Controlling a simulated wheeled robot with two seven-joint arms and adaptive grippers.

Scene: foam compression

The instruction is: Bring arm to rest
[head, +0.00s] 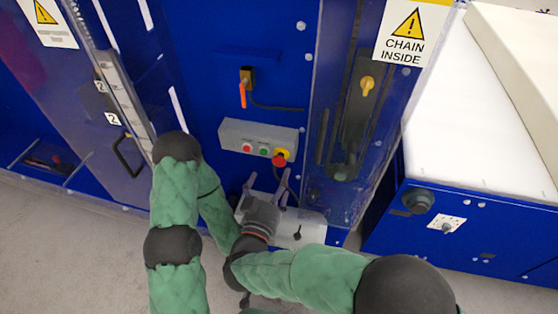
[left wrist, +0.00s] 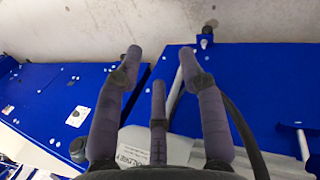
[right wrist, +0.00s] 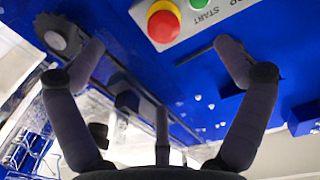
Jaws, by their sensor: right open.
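My right gripper (head: 264,186) points up the front of the blue machine in the head view, just below the grey control box (head: 232,134). Its fingers are spread and empty, as the right wrist view (right wrist: 160,48) also shows. The box carries a red-on-yellow stop button (head: 281,158), seen beyond the fingers in the right wrist view (right wrist: 163,22). My left arm bends down at the left of the right gripper, and its gripper is hidden in the head view. In the left wrist view my left gripper (left wrist: 160,58) has its fingers apart with nothing between them.
A blue machine (head: 215,90) with clear covers stands close in front. An orange-handled switch (head: 243,94) and a yellow knob (head: 367,84) stick out. A blue unit with a white top (head: 470,110) stands at the right. Bare floor (head: 85,245) lies at lower left.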

